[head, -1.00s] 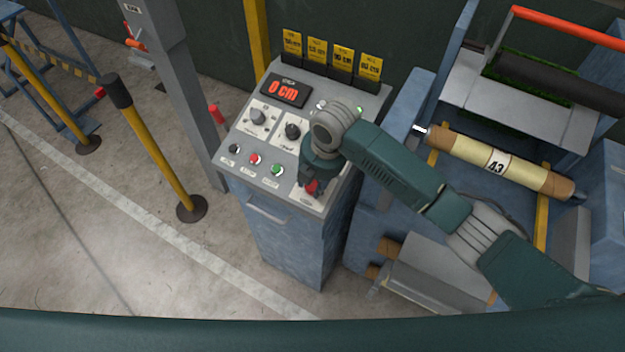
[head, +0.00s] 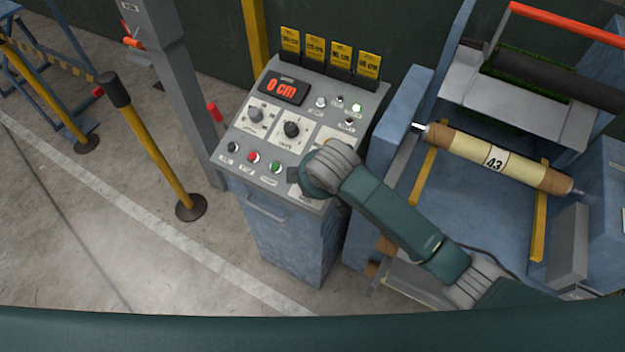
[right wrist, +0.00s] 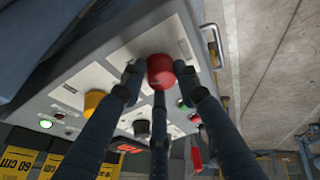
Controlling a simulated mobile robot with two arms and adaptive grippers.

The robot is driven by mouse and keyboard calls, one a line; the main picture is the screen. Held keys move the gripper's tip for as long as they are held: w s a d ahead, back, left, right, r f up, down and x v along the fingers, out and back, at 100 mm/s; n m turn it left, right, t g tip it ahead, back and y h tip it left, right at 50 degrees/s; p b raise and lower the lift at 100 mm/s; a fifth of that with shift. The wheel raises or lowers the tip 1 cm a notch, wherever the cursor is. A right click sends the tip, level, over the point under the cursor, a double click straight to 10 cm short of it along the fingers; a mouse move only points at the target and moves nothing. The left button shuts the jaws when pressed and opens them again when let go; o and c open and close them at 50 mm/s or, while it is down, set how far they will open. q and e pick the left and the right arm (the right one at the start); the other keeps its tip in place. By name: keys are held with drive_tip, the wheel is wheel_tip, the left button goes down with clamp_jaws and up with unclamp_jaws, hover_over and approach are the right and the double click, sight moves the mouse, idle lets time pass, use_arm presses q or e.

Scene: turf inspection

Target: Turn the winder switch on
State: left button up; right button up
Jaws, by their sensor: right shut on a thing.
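The grey control panel (head: 240,141) has a red display (head: 283,89) reading 0 cm, a grey knob (head: 256,115), a black knob (head: 291,130) and several small switches and buttons. Its labels are too small to read, so I cannot tell which control is the winder switch. My right gripper (right wrist: 160,84) is at the panel's lower right corner, where my wrist hides it in the head view. In the right wrist view its dark fingers are closed around a round red knob (right wrist: 160,69). A yellow control (right wrist: 94,103) shows beside one finger. My left gripper is not in view.
Yellow tags (head: 315,49) stand along the panel's back edge. A roller marked 43 (head: 495,161) and the blue machine frame (head: 400,100) are to the right. A yellow post (head: 150,145) stands on open floor to the left, beside a grey column (head: 180,90).

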drive_tip(key=shift+s+a+f+m, duration=0.1)
drive_tip(key=shift+s+m, duration=0.05)
drive_tip(key=shift+m, duration=0.45)
drive_tip(key=shift+s+a+f+m, duration=0.1)
drive_tip(key=shift+s+m, duration=0.05)
drive_tip(key=shift+m, duration=0.45)
drive_tip(key=shift+t+h, duration=0.3)
drive_tip(key=o, duration=1.1)
drive_tip(key=shift+w+r, duration=0.1)
drive_tip(key=v, duration=1.2)
